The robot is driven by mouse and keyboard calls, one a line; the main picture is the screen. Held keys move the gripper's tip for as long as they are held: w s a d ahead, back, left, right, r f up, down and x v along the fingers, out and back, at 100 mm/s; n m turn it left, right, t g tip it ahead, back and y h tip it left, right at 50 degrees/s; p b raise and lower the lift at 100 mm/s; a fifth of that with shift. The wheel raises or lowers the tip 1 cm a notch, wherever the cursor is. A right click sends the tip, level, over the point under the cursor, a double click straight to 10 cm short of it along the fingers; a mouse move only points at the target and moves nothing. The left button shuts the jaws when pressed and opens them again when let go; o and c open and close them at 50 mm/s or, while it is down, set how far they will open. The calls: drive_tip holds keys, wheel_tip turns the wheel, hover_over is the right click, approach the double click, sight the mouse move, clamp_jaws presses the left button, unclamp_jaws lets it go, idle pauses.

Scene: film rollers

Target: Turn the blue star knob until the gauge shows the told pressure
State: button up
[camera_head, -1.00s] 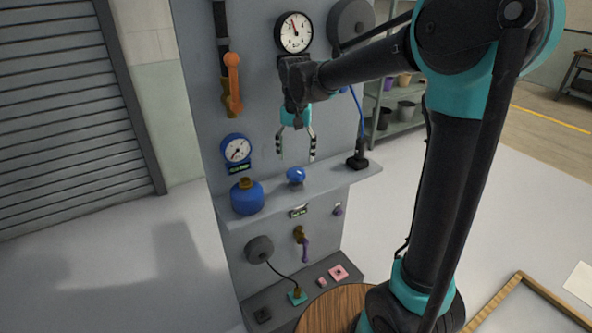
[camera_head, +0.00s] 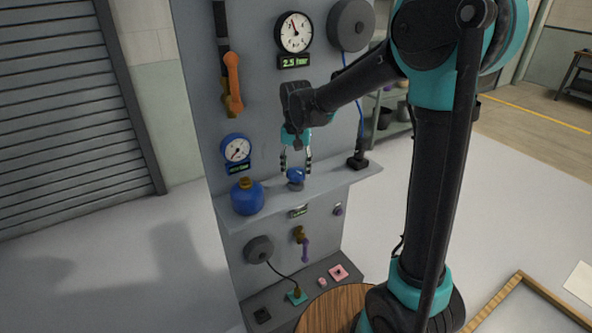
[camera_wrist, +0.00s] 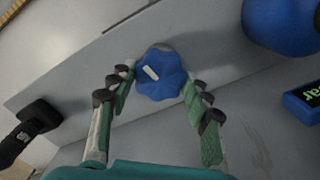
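The blue star knob (camera_head: 295,175) stands on the grey shelf of the panel. In the wrist view the knob (camera_wrist: 160,75) shows a white mark on its top, between the fingertips. My gripper (camera_head: 296,171) is open just above and around the knob, pointing down. In the wrist view its two fingers (camera_wrist: 160,85) stand apart on either side of the knob, with no clear contact. The white-faced gauge (camera_head: 294,33) is high on the panel, its needle pointing up and slightly left. The display below it (camera_head: 294,61) reads "2.5 bar".
A blue bottle-shaped object (camera_head: 247,197) stands on the shelf (camera_head: 270,192) left of the knob. A blue gauge (camera_head: 236,149) hangs above it. A black device with a blue cable (camera_head: 358,160) stands to the right. An orange lever (camera_head: 233,80) is at upper left.

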sight(296, 171)
drive_tip(key=c, duration=0.5)
drive_tip(key=shift+m, duration=1.5)
drive_tip(key=o, duration=1.2)
drive_tip(key=shift+c, duration=0.2)
drive_tip(key=shift+r, duration=0.1)
wheel_tip(296, 171, up, 12)
